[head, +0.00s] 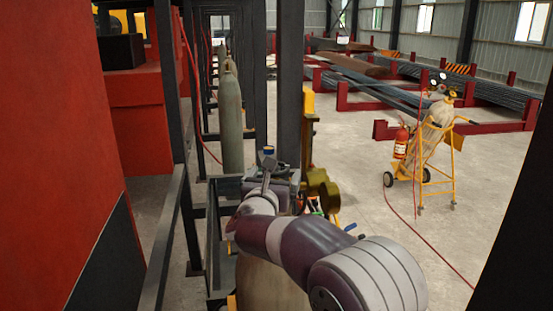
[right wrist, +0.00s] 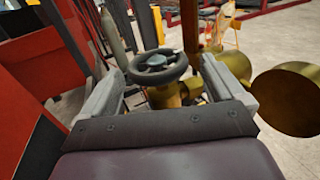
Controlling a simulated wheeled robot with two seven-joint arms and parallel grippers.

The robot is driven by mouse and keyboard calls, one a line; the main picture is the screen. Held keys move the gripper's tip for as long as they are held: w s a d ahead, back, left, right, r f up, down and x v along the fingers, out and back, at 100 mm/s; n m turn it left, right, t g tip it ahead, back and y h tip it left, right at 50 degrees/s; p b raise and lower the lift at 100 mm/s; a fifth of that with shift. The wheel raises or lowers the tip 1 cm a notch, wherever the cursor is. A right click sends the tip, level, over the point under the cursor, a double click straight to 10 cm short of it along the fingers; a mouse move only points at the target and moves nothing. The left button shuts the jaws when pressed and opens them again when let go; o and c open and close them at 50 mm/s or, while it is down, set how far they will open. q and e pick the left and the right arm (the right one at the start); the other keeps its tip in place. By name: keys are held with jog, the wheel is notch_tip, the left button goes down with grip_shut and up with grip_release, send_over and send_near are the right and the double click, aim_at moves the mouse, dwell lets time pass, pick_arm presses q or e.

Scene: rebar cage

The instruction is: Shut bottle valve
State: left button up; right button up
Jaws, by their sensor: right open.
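The bottle valve shows in the right wrist view as a dark round handwheel (right wrist: 158,66) on a brass body (right wrist: 166,96). My right gripper (right wrist: 163,68) is open, with one grey finger on each side of the handwheel. A gap shows between each finger and the rim; I cannot tell how deep the wheel sits between them. In the head view my right arm reaches in from the lower right, and my right gripper (head: 268,180) is over the top of a tan bottle (head: 268,285). The handwheel is hidden there. My left gripper is not in view.
Brass gauges (head: 322,188) stick out right of the valve. A dark metal frame (head: 218,235) stands to the left, near a red cabinet (head: 60,130). A tall grey-green cylinder (head: 230,125) stands behind. A yellow cart (head: 437,165) with a fire extinguisher (head: 401,144) stands on open floor at right.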

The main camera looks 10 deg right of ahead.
jog(key=shift+p+x, duration=0.35)
jog(key=shift+x, duration=0.8)
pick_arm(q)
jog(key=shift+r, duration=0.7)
pick_arm(e)
jog(key=shift+a, duration=0.1)
jog(key=shift+c, duration=0.4)
